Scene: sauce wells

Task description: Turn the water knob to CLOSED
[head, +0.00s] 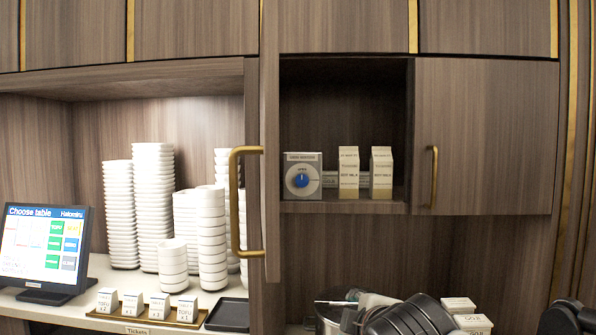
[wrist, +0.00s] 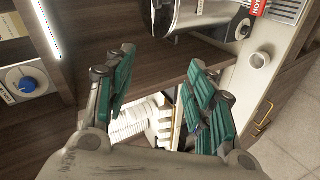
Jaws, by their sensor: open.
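The water knob (head: 302,180) is a blue round dial on a grey box with a white face. The box stands at the left end of an open cabinet shelf. In the head view a pale mark at the top of the knob points upward; the small lettering is hard to read. The knob also shows at the left edge of the wrist view (wrist: 20,82). My gripper (wrist: 158,70) has green-padded fingers spread apart with nothing between them. It is well to the right of the knob in the wrist view, not touching it.
Two cream cartons (head: 348,173) stand right of the knob box. An open cabinet door with a brass handle (head: 236,200) juts out left of it. Stacked white bowls (head: 153,210), a touchscreen (head: 42,250) and a ticket tray (head: 150,315) fill the left counter.

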